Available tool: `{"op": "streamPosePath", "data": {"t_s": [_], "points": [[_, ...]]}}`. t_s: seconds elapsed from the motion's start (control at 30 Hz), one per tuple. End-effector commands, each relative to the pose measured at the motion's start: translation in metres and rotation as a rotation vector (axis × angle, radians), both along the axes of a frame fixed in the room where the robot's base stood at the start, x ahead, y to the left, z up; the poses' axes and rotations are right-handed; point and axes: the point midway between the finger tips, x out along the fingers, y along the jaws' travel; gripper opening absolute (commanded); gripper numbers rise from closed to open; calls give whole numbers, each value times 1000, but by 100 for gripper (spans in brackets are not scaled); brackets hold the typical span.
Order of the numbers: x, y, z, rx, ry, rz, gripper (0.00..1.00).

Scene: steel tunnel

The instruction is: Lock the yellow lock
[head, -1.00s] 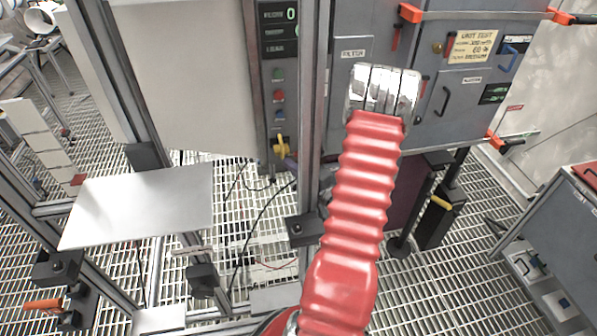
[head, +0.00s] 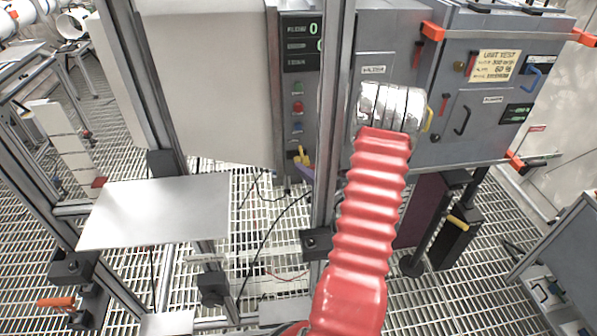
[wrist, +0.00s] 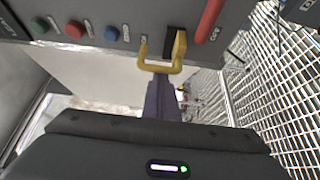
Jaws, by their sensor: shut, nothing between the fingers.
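The yellow lock (head: 300,157) is on the narrow dark button panel in the head view, below the blue button. In the wrist view the yellow lock (wrist: 160,68) shows as a U-shaped loop joined to an upright yellow bar beside a black slot. My gripper (wrist: 162,84) has slim purple fingers, shut and empty. Their tips are right at the loop in the picture; I cannot tell whether they touch it. In the head view a bit of purple shows just below the lock, and my red arm hides much of the rest.
Green, red and blue buttons (wrist: 75,28) sit in a row beside the lock, and a red handle (wrist: 209,20) is on its other side. A metal post (head: 335,120) stands close to the panel. A grey cabinet (head: 465,130) is at the right, and a flat plate (head: 155,210) at the left.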

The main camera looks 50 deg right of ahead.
Motion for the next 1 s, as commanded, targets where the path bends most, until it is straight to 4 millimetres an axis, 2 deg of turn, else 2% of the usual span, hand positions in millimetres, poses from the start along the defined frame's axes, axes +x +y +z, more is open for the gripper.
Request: {"op": "streamPosePath", "data": {"t_s": [0.1, 0.27, 0.67, 1.0], "points": [[-10, -12, 0, 0, 0, -4, 0], [-15, -17, 0, 0, 1, -2, 0], [-17, -18, 0, -1, 0, -7, 0], [-38, -6, 0, -1, 1, 9, 0]]}}
